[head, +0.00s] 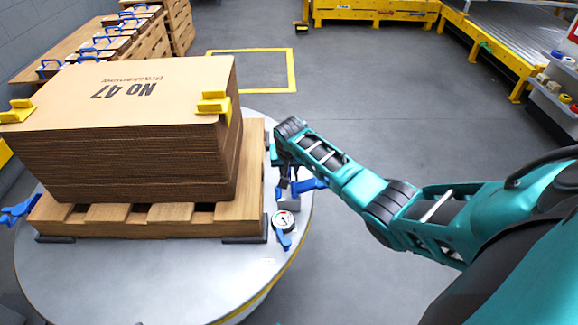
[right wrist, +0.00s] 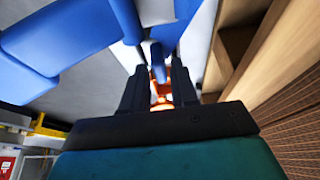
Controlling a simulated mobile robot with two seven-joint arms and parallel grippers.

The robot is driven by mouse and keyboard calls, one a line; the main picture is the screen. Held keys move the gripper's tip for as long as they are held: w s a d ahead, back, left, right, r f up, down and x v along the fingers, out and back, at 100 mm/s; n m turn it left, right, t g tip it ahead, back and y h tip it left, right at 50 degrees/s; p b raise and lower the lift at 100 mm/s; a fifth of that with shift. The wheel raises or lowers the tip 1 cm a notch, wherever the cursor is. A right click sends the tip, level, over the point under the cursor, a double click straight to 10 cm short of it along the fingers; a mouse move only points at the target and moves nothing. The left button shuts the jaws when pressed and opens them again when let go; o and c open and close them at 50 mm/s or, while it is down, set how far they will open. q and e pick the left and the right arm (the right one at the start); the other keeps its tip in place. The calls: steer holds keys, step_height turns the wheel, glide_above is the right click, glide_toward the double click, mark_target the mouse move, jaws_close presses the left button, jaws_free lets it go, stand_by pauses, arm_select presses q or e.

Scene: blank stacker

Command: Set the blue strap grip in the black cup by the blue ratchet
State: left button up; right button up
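My right gripper (head: 281,180) is low beside the pallet's right side. In the right wrist view its two dark fingers (right wrist: 159,82) close on a narrow blue piece, seemingly the blue strap grip (right wrist: 158,65), with an orange part below it. A large blue body, seemingly the blue ratchet (right wrist: 60,38), fills the upper left there; in the head view blue shows just right of the gripper (head: 311,184). I cannot make out the black cup; dark parts under the gripper are too small to tell. My left gripper is out of view.
A tall cardboard stack (head: 130,150) with yellow corner pieces (head: 213,103) sits on a wooden pallet (head: 190,221) on a round grey table (head: 150,275). A dial gauge with a blue handle (head: 283,222) stands near the gripper.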

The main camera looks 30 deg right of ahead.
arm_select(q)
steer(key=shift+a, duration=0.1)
arm_select(e)
steer(key=shift+o, duration=1)
